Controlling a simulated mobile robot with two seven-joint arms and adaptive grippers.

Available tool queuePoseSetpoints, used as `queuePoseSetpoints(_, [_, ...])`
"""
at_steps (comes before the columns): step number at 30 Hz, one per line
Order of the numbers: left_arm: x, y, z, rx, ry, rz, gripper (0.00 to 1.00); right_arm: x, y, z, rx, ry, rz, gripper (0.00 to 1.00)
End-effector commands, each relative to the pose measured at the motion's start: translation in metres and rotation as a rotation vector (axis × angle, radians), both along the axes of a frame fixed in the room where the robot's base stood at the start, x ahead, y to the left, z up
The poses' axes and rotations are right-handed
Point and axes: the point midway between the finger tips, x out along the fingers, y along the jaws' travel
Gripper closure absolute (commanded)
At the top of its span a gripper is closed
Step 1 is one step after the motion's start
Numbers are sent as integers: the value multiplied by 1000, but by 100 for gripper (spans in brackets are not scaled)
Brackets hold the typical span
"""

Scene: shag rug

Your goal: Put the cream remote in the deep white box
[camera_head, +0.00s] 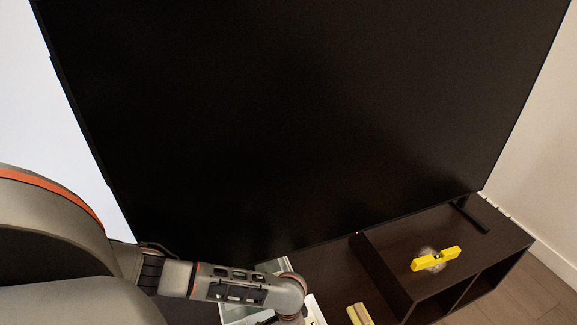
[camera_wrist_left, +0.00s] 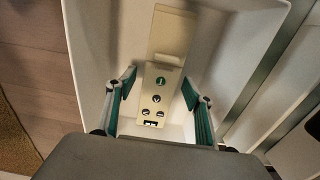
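The cream remote (camera_wrist_left: 160,65), with dark buttons and a green round button, lies inside the deep white box (camera_wrist_left: 88,60) in the left wrist view. Its far end seems to lean against a box wall. My left gripper (camera_wrist_left: 158,88) is open over the box, its green-padded fingers on either side of the remote with gaps between. My right gripper is not in view.
A dark TV stand (camera_head: 400,240) holds a large black television (camera_head: 300,120). A yellow bar-shaped object (camera_head: 435,259) sits on its right part. Wood floor (camera_wrist_left: 38,75) and a brown rug (camera_wrist_left: 15,145) show beside the box.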

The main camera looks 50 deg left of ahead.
Motion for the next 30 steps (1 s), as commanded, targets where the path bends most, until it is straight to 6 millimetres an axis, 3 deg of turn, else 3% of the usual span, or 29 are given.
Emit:
queuePoseSetpoints(6, [0,0,4,1,-1,-1,48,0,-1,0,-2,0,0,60])
queuePoseSetpoints(11, [7,1,32,1,-14,-1,48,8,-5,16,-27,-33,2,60])
queuePoseSetpoints(14, [9,0,56,0,-20,0,48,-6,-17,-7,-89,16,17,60])
queuePoseSetpoints(21, [7,0,103,-1,-16,-1,48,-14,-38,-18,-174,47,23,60])
queuePoseSetpoints(30, [1,0,124,0,-2,0,48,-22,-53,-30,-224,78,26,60])
